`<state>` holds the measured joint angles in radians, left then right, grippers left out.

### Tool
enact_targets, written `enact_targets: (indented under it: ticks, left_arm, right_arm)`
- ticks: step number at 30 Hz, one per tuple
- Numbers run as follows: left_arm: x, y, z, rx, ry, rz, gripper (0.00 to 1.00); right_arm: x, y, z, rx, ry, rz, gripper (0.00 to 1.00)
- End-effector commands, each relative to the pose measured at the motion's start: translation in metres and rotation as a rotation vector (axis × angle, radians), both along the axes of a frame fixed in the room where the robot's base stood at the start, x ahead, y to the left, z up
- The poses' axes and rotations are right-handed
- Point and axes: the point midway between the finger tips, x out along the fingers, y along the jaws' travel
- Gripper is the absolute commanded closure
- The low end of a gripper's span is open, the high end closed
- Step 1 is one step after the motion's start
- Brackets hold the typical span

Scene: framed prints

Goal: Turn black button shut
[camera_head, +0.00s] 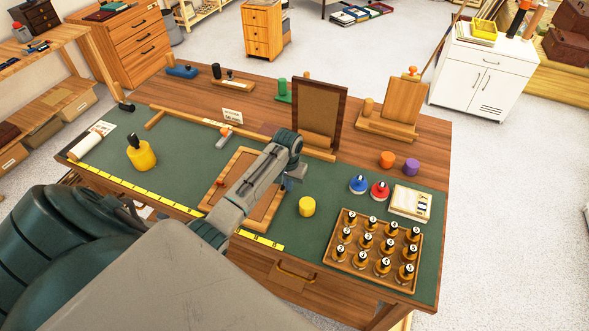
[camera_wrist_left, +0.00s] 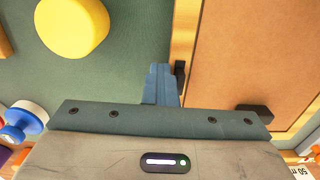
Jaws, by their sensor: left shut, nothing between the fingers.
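A wooden picture frame (camera_head: 268,213) with a brown back panel lies face down on the green mat, partly under my left arm. In the left wrist view, a black button (camera_wrist_left: 180,75) sits on the frame's wooden edge (camera_wrist_left: 184,32). A second dark piece (camera_wrist_left: 255,112) shows farther right by the panel (camera_wrist_left: 245,60), partly hidden by my gripper body. My left gripper (camera_head: 289,187) is over the frame's right side. Its shut blue-grey fingers (camera_wrist_left: 161,84) are right beside the black button; I cannot tell if they touch it. My right gripper is not in view.
A yellow cylinder (camera_head: 307,207) stands close to the frame's right. Blue (camera_head: 358,185) and red (camera_head: 379,190) knobbed pieces and a tray (camera_head: 336,262) of numbered pieces are farther right. An upright frame (camera_head: 342,97) stands behind.

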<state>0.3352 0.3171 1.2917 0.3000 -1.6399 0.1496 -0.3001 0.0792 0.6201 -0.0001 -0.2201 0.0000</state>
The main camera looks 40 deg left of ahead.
Motion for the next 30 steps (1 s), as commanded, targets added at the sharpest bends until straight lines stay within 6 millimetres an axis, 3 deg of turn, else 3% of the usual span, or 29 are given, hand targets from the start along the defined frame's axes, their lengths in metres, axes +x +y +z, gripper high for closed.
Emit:
enact_targets:
  ticks: [14,30]
  left_arm:
    - [-0.001,0.002,0.003,0.002,-0.001,0.0,1.0]
    - [-0.001,0.001,0.045,0.001,-0.002,0.0,1.0]
  right_arm:
    - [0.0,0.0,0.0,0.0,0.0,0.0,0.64]
    - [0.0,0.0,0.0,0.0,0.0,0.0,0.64]
